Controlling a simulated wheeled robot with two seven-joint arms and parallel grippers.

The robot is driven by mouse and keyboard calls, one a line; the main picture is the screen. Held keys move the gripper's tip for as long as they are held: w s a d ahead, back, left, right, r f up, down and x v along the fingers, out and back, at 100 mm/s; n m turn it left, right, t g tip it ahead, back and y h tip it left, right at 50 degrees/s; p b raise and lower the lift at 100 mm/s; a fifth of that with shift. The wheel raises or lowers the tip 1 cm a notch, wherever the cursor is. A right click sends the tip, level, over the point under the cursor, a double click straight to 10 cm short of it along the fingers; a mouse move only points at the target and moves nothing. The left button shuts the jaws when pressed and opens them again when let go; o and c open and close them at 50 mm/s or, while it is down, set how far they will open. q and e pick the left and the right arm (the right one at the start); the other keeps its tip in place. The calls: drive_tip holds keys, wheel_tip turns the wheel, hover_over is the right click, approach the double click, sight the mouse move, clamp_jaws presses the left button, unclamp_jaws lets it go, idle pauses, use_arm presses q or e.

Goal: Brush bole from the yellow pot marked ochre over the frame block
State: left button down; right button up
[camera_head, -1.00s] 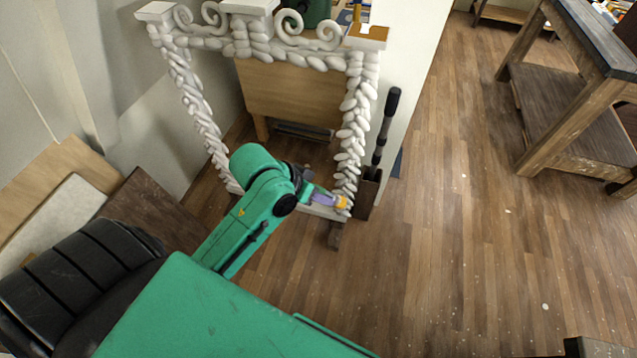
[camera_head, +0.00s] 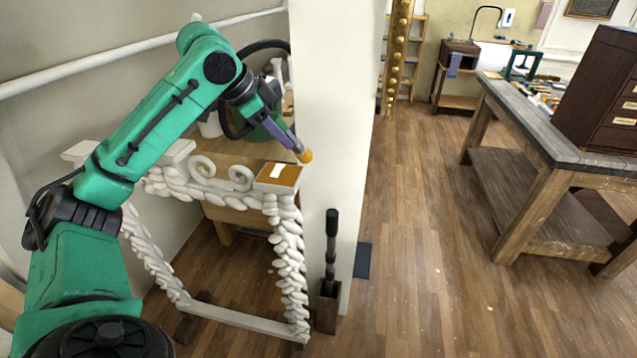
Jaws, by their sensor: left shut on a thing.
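My left gripper (camera_head: 266,108) is shut on a brush (camera_head: 284,132) with a purple body and an orange-yellow tip. The brush slants down to the right, and its tip appears just above the frame block (camera_head: 278,175). I cannot tell whether they touch. The block is the right top corner of a white carved frame (camera_head: 288,250). Its top is ochre, with a bare white patch in the middle. I cannot make out the yellow pot; my arm and a pale pillar hide part of the area behind the frame. My right gripper is not in view.
The pale pillar (camera_head: 331,100) rises just right of the block. A dark long-handled tool (camera_head: 331,245) stands in a brown box beside the frame. A wooden workbench (camera_head: 545,140) stands at right, with clear plank floor (camera_head: 410,230) between.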

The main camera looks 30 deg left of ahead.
use_arm(q)
drive_tip(key=s+a+r+b, duration=0.3)
drive_tip(key=s+a+r, duration=0.1)
drive_tip(key=shift+a+r+t+y, duration=0.2)
drive_tip(key=shift+a+t+y, duration=0.1)
drive_tip(key=shift+y, duration=0.1)
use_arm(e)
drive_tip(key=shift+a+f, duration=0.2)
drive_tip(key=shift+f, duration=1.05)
use_arm(q)
drive_tip(key=shift+d, duration=0.1)
drive_tip(key=shift+w, duration=0.1)
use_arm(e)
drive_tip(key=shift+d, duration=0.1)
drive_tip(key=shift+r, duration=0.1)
